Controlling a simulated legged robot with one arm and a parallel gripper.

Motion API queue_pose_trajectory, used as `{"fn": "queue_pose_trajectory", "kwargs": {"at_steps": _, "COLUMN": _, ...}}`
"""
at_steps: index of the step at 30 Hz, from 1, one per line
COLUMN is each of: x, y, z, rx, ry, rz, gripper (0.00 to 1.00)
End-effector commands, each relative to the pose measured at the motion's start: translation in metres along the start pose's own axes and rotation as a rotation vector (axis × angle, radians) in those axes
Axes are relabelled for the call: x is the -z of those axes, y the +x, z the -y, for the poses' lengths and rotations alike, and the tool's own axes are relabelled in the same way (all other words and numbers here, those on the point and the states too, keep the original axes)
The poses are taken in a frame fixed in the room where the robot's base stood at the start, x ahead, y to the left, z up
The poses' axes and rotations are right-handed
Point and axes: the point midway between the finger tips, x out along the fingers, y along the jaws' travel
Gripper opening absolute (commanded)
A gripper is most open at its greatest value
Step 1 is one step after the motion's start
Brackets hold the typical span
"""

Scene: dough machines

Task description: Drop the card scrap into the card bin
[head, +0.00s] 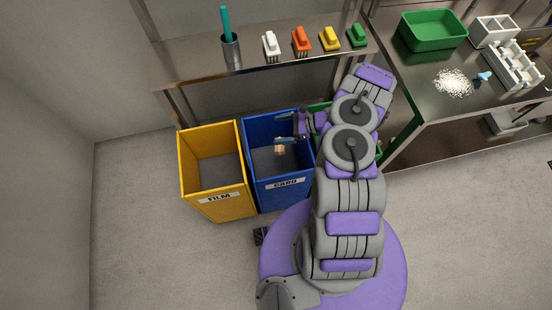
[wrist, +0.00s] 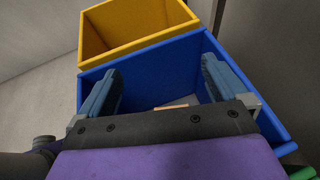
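The blue card bin (head: 283,188) carries a CARD label and stands on the floor; its rim also shows in the wrist view (wrist: 150,58). My gripper (head: 285,128) is over this bin's opening. In the wrist view its two blue-grey fingers (wrist: 162,85) stand wide apart. A small tan card scrap (head: 279,149) shows within the bin's opening, apart from the fingers. In the wrist view only a sliver of the scrap (wrist: 171,107) shows; my gripper body hides the rest. I cannot tell whether it lies on the bin floor or is in the air.
The yellow film bin (head: 218,207) stands against the card bin's left side. A green bin (head: 318,108) is partly hidden behind my arm. A steel shelf (head: 200,69) with several brushes is above the bins. A steel table (head: 430,98) with a green tub (head: 432,42) is at right.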

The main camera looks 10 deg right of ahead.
Motion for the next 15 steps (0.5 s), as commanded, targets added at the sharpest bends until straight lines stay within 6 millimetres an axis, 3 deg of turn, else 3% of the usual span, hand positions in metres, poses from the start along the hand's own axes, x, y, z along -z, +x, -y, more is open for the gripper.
{"fn": "queue_pose_trajectory", "kwargs": {"at_steps": 8, "x": 0.0, "y": -0.002, "z": 0.0, "rx": 0.001, "ry": 0.0, "rz": 0.0, "gripper": 1.0}}
{"fn": "queue_pose_trajectory", "kwargs": {"at_steps": 15, "x": -0.001, "y": -0.037, "z": 0.002, "rx": 0.006, "ry": -0.001, "rz": 0.0, "gripper": 1.0}}
